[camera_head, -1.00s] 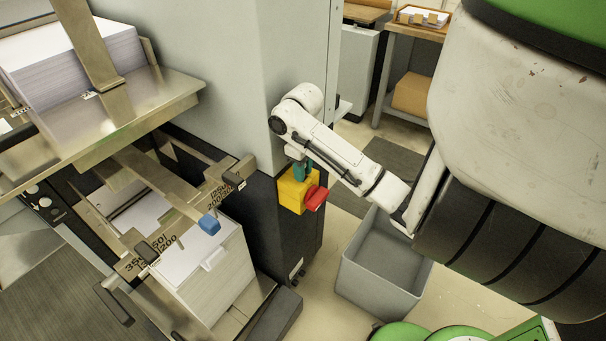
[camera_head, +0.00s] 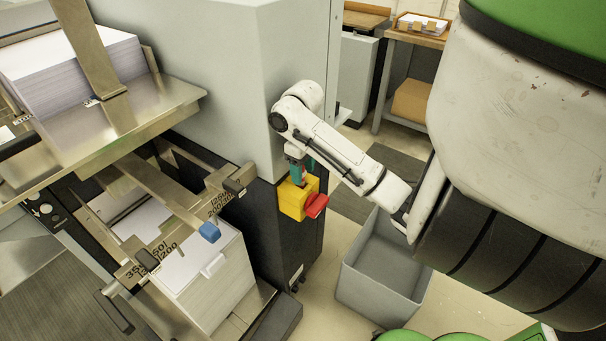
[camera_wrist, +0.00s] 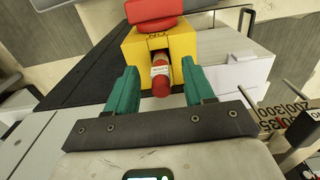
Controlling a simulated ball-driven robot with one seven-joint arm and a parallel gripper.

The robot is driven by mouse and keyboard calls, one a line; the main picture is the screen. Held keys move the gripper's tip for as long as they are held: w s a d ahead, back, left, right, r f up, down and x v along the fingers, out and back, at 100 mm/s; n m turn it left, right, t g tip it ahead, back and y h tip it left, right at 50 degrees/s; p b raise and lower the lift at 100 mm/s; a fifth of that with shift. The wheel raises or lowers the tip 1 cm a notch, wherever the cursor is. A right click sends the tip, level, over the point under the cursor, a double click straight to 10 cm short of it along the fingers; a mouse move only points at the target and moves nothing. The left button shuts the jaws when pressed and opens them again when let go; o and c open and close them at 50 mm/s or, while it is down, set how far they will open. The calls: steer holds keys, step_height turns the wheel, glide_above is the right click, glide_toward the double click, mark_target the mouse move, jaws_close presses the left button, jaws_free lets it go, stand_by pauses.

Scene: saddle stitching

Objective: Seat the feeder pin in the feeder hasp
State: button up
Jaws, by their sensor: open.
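The yellow hasp block (camera_head: 293,200) is on the dark lower side of the grey machine, with a red knob (camera_head: 316,205) on its outer face. In the wrist view the yellow block (camera_wrist: 138,50) fills the top middle, the red knob (camera_wrist: 155,10) beyond it. A red pin with a white label (camera_wrist: 160,82) stands in the dark slot of the block, its rounded end toward me. How deep it sits I cannot tell. My gripper (camera_wrist: 158,70) is open, teal fingers either side of the pin with gaps. In the head view my gripper (camera_head: 299,167) is just above the block.
A grey bin (camera_head: 383,265) stands on the floor to the right of the machine. A paper stack (camera_head: 210,270) with a blue-tipped guide bar (camera_head: 209,232) is to the left. A metal shelf (camera_head: 150,110) with more paper is above it. A bench (camera_head: 408,35) stands behind.

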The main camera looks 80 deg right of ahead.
step_height(320, 180, up, 9)
steer(key=p, duration=0.2)
steer(key=shift+r+p, duration=0.2)
steer(key=shift+p, duration=0.2)
stand_by(0.4)
